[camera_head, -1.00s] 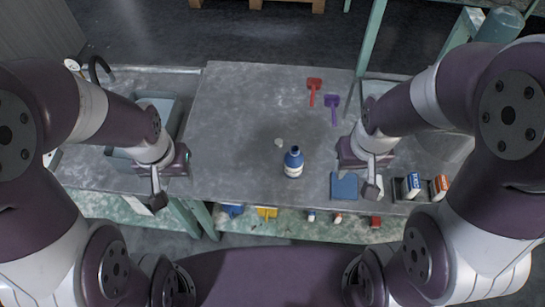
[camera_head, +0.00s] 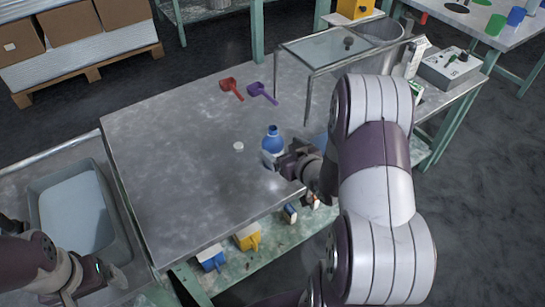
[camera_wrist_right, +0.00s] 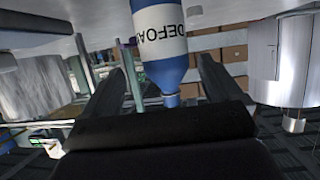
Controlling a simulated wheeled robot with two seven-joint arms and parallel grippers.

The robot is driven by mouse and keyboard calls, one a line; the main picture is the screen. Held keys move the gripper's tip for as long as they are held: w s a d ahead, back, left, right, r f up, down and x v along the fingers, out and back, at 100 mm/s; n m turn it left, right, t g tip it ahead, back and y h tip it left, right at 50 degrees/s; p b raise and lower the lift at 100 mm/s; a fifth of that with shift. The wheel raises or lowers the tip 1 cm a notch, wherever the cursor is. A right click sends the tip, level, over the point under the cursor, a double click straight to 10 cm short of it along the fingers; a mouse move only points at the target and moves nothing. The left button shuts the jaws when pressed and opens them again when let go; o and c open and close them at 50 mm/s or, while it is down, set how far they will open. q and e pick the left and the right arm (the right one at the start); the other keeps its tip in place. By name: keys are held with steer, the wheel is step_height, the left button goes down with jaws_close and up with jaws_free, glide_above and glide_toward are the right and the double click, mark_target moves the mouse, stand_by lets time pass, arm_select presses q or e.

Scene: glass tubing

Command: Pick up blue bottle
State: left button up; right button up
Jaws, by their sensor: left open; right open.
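The blue bottle (camera_head: 272,139) with a white label stands upright on the grey metal table (camera_head: 180,150). In the head view my right gripper (camera_head: 277,161) is beside its lower right side. In the right wrist view the bottle (camera_wrist_right: 165,45) appears upside down, with dark label letters. It lies between the two spread fingers of my right gripper (camera_wrist_right: 167,72), which is open; contact cannot be told. My left gripper (camera_head: 98,284) is open and empty at the lower left, near the grey bin, away from the bottle.
A small white round piece (camera_head: 238,146) lies left of the bottle. A red scoop (camera_head: 232,88) and a purple scoop (camera_head: 262,92) lie farther back. A glass-topped stand (camera_head: 345,48) is behind at the right. A grey bin (camera_head: 75,212) is at the left. The table's left half is clear.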

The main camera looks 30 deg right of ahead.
mark_target(270, 142)
steer(key=x, duration=0.2)
steer(key=b+x, duration=0.1)
steer(key=x, duration=0.4)
steer(key=shift+s+a+f+b, duration=0.1)
steer(key=shift+a+f+b, duration=0.1)
steer(key=shift+a+b, duration=0.15)
steer(key=shift+r, duration=0.1)
steer(key=c, duration=1.1)
steer(key=shift+c, duration=0.2)
steer(key=shift+r, duration=0.1)
